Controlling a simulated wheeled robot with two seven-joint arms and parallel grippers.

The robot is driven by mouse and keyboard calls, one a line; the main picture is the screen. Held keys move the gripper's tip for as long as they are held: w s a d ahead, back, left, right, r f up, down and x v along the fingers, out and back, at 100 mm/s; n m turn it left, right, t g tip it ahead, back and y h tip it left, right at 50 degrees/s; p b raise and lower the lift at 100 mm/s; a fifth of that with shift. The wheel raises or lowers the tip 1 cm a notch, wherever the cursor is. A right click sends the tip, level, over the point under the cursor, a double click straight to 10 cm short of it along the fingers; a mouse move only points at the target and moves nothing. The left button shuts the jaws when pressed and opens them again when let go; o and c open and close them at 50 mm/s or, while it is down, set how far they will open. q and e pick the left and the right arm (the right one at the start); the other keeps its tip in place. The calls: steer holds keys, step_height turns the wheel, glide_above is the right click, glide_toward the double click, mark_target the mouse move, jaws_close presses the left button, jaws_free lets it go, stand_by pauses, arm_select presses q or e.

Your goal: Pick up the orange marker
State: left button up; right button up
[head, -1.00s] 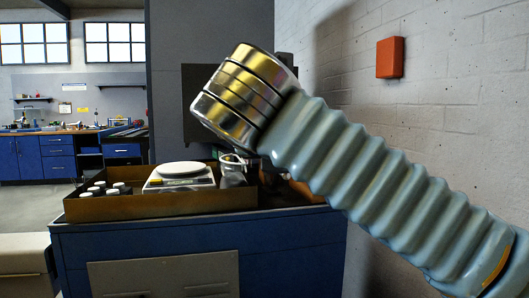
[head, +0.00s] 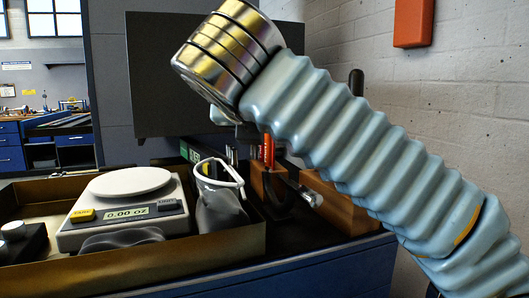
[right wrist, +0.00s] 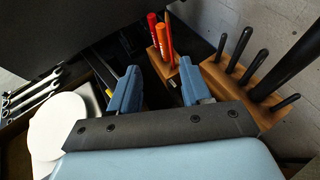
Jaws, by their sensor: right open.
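An orange-red marker (head: 268,150) stands upright in a small wooden block (head: 266,183), partly hidden behind my right arm in the head view. In the right wrist view, two slim orange-red markers show, one (right wrist: 169,42) nearer the right and one (right wrist: 153,30) to its left, with a brown stick behind them. They stand in the wooden block (right wrist: 162,66), beyond my fingertips. My right gripper (right wrist: 158,88) is open, with nothing between its blue fingers. In the head view its fingers are mostly hidden by the wrist. My left gripper is not in view.
A second wooden block (right wrist: 268,112) holds several dark-handled tools right of the markers. A dark panel (head: 165,75) stands behind; a brick wall is at right.

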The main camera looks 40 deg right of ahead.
mark_target(269, 156)
steer(key=x, duration=1.1)
steer(key=shift+s+d+f, duration=0.1)
steer(key=shift+d+f, duration=0.15)
steer(key=shift+d, duration=0.1)
jaws_close()
